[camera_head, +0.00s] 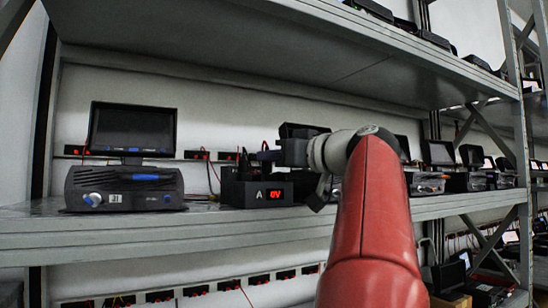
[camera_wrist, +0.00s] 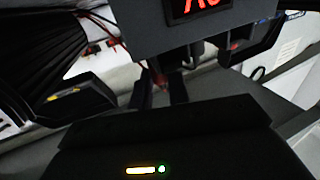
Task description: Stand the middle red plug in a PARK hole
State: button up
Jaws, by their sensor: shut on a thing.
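A dark box (camera_head: 232,192) marked "A" with a red lit display stands on the shelf. Its display also shows, upside down, at the top of the wrist view (camera_wrist: 196,6). My gripper (camera_head: 263,156) is just above the box, reaching in from the right. In the wrist view my gripper (camera_wrist: 162,92) has its two dark fingers shut on a small reddish plug (camera_wrist: 159,78), close to the box. Whether the plug touches the box I cannot tell. The PARK holes and the other red plugs cannot be made out clearly; dark leads rise behind the box.
A black instrument (camera_head: 125,188) labelled 31, with a monitor (camera_head: 132,130) on top, stands left of the box. Red-lit sockets (camera_head: 197,155) line the back wall. The upper shelf (camera_head: 300,45) hangs above my arm. More devices (camera_head: 428,183) stand at the right.

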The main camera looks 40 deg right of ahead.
jog(key=shift+f+b, duration=0.8)
jog(key=shift+b, duration=0.1)
dwell(0.6)
jog(key=o, duration=1.3)
jog(key=shift+r+p, duration=2.6)
jog(key=shift+r, duration=0.2)
jog(key=shift+s, duration=0.15)
